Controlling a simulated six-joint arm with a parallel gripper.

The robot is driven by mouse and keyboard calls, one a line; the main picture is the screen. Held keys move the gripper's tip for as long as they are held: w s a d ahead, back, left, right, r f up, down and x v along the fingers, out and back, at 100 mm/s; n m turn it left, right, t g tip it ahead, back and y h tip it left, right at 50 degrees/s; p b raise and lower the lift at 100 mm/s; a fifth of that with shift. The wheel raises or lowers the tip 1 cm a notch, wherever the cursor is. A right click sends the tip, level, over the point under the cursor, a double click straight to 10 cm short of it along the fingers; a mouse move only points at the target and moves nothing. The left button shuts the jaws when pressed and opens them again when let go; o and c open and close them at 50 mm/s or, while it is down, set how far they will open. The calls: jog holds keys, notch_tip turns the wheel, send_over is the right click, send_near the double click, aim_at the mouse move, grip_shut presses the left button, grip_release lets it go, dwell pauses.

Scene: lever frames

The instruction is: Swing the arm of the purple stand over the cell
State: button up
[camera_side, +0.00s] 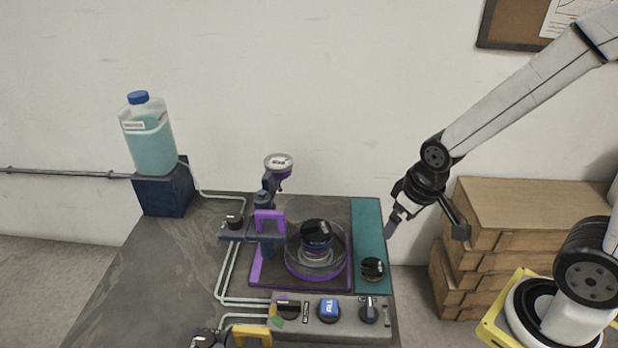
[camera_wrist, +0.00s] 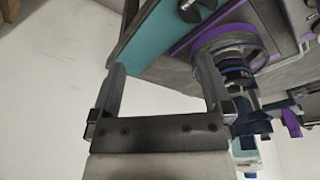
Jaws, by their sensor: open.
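The purple stand, with a purple handle (camera_side: 270,216) and a dark blue arm (camera_side: 238,237), stands on the left side of a purple-edged plate. Its arm lies left of the cell (camera_side: 315,262), a clear round vessel with a purple ring and a black-topped part at its middle. The cell also shows in the wrist view (camera_wrist: 228,38), partly behind a finger; a purple handle (camera_wrist: 291,122) shows lower right. My gripper (camera_side: 427,229) is open and empty, right of the bench and apart from the stand. Its two fingers also show in the wrist view (camera_wrist: 160,70).
A teal strip (camera_side: 370,222) with a black knob (camera_side: 373,268) runs along the bench's right edge. A control panel (camera_side: 343,325) with a blue FILL knob (camera_side: 329,309) is in front. A bottle (camera_side: 149,142) stands back left. Wooden boxes (camera_side: 520,207) stand right.

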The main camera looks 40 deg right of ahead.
jog(key=c, duration=0.5)
jog(key=shift+w+r, duration=0.1)
jog(key=shift+w, duration=0.15)
jog(key=shift+c, duration=0.5)
notch_tip(320, 180, up, 14)
jog(key=m+g, duration=0.3)
jog(key=m, duration=0.8)
send_over(267, 175)
jog(key=shift+f, duration=3.9)
grip_shut()
